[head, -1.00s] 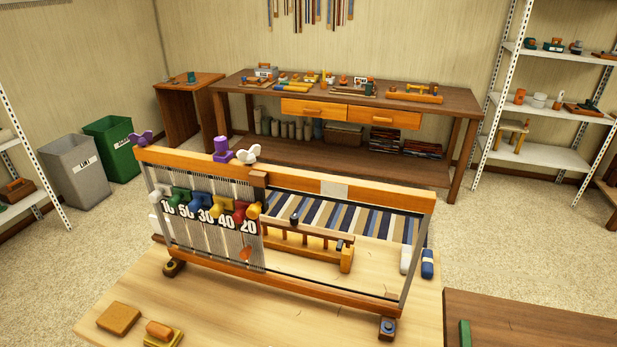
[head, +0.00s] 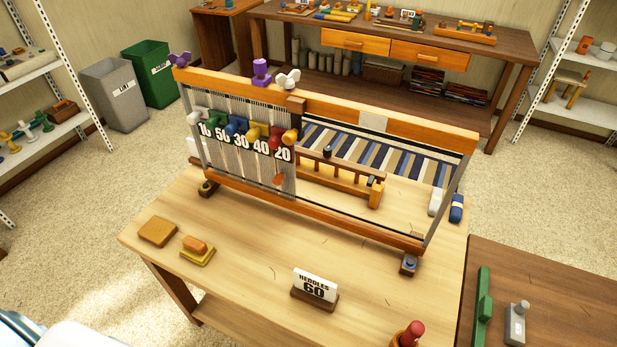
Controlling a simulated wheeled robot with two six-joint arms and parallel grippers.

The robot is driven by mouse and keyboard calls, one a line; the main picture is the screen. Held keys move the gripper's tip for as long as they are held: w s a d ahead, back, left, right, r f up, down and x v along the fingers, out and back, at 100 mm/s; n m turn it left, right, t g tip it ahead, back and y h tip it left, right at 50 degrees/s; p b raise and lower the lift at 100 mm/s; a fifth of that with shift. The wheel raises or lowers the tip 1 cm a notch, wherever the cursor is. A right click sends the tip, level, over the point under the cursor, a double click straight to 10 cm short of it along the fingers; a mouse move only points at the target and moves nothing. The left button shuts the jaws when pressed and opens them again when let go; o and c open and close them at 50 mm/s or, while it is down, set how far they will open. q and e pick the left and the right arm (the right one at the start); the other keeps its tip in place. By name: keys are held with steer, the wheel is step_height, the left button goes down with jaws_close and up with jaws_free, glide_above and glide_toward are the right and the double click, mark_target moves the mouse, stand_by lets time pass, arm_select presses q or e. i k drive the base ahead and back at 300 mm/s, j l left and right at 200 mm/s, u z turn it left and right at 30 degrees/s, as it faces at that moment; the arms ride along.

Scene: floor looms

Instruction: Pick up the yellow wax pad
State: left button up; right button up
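A small yellow pad (head: 197,256) with a rounded orange block on top lies on the front left of the light wooden table (head: 240,285). A flat amber-brown square pad (head: 157,231) lies just left of it, a little apart. I cannot tell for sure which of the two is the wax pad; the first has the yellower base. Neither of my grippers is in view, and nothing touches either pad. A pale shape at the bottom left corner may be part of my arm.
A wooden loom (head: 330,215) with coloured numbered tags stands behind the pads. A "Heddles 60" sign (head: 315,288) and a red-knobbed object (head: 410,335) stand to the right. A darker table (head: 545,290) adjoins on the right. The tabletop around the pads is mostly clear.

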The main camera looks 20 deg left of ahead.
mark_target(198, 252)
steer(key=u, duration=1.45)
